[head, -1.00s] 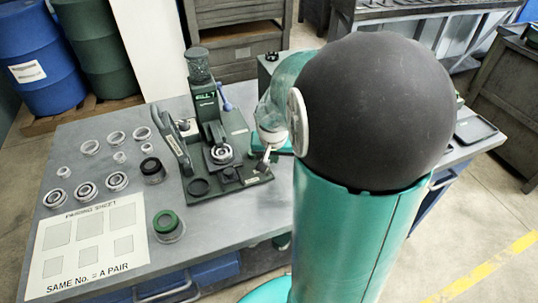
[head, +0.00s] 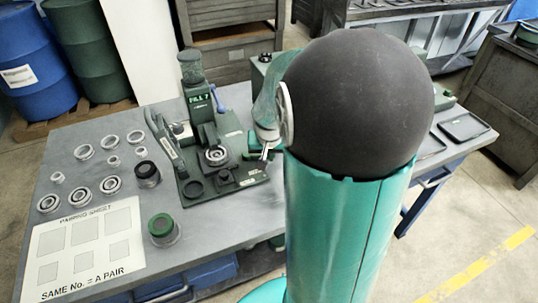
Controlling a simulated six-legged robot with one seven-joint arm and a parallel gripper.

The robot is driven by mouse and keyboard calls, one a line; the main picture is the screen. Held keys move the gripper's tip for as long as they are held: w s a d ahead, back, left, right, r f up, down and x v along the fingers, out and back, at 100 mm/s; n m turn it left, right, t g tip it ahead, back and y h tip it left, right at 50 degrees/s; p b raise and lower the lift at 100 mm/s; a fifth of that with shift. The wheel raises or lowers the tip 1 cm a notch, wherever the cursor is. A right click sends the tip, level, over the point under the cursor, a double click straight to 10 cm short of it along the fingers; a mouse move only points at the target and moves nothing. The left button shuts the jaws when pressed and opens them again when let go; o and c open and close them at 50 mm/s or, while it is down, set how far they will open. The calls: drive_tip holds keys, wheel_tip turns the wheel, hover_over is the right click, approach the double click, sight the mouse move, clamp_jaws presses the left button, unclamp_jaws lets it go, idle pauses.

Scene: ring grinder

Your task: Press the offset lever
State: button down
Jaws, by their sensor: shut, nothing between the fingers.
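The green ring grinder (head: 202,125) stands on the grey table, with a metal ring seated in its middle. A long dark lever with a pale label (head: 165,137) rises tilted at its left side. A thin lever with a blue-violet grip (head: 218,99) sticks out at the upper right of its column. I cannot tell which of these is the offset lever. My gripper (head: 266,153) is shut and empty, just right of the grinder's base plate, apart from both levers. My own arm hides the area behind and right of it.
Several metal rings (head: 110,185) lie at the left of the table. A dark cup (head: 148,173) and a green-topped cup (head: 163,229) stand near the grinder's left front. A white pairing sheet (head: 85,246) lies at the front left. Flat dark trays (head: 464,127) lie at the right.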

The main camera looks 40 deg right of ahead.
drive_tip(key=shift+d, duration=0.15)
drive_tip(key=shift+w+d+n, duration=0.3)
drive_tip(key=shift+d+n, duration=0.2)
drive_tip(key=shift+n, duration=0.5)
drive_tip(key=shift+w+d+y, duration=0.3)
drive_tip(key=shift+w+d, duration=0.6)
drive_tip(key=n, duration=0.1)
drive_tip(key=w+d+n, duration=0.1)
drive_tip(key=n, duration=0.1)
drive_tip(key=shift+w+t+y, duration=0.25)
drive_tip(key=shift+t+y, duration=0.05)
drive_tip(key=shift+y, duration=0.1)
drive_tip(key=shift+w+n, duration=0.3)
drive_tip(key=shift+w+d, duration=0.25)
drive_tip(key=shift+w, duration=0.7)
